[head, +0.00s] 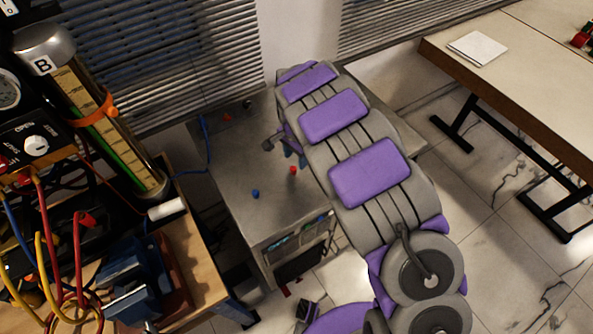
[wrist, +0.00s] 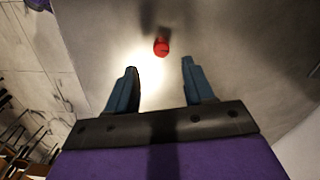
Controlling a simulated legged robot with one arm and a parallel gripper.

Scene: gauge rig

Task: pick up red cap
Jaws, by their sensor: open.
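The red cap (head: 293,170) is a small red piece on the grey tabletop (head: 240,175) of a cabinet in the head view. In the wrist view the red cap (wrist: 162,46) stands on the pale surface, just beyond the fingertips and between their lines. My gripper (wrist: 160,68) is open and empty, with its two blue fingers apart on either side of the cap's line. In the head view my arm covers much of the gripper, and only part of it shows beside the red cap.
A blue cap (head: 255,194) stands on the same tabletop, left of the red cap. A small orange-red piece (head: 227,117) lies near the back. A wooden bench with a gauge rig, hoses and a blue vise (head: 135,285) is at the left. A table (head: 520,60) stands at the right.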

